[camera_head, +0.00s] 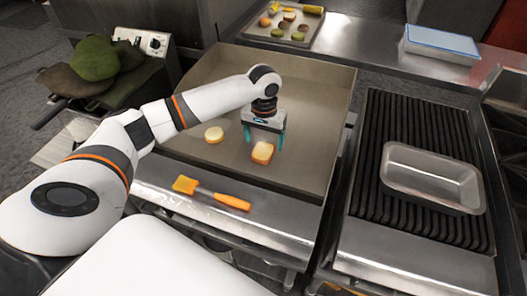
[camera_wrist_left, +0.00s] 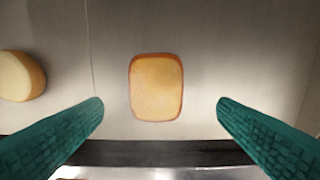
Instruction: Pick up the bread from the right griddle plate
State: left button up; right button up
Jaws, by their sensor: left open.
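A bread slice (camera_head: 262,152) with a brown crust lies on the griddle plate (camera_head: 312,105). It shows in the left wrist view (camera_wrist_left: 156,88), flat on the plate, a little beyond and between the fingertips. A second, round pale piece (camera_head: 214,134) lies to its left; its edge shows at the left of the wrist view (camera_wrist_left: 20,76). My left gripper (camera_head: 263,139) points down above the bread, its teal fingers open (camera_wrist_left: 160,108), with nothing between them held. My right gripper is in neither view.
A brush (camera_head: 212,193) with an orange handle lies on the front ledge. A metal pan (camera_head: 432,177) sits on the ribbed grill (camera_head: 395,225) to the right. A food tray (camera_head: 262,36) and a blue-lidded container (camera_head: 441,43) stand at the back.

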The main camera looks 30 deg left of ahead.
aim_at(263, 152)
pick_arm(q)
jog(key=f, duration=0.3)
jog(key=f+p, duration=0.1)
jog(key=shift+a+f, duration=0.15)
jog(key=shift+a, duration=0.1)
jog(key=shift+f, duration=0.5)
jog(key=c, duration=1.1)
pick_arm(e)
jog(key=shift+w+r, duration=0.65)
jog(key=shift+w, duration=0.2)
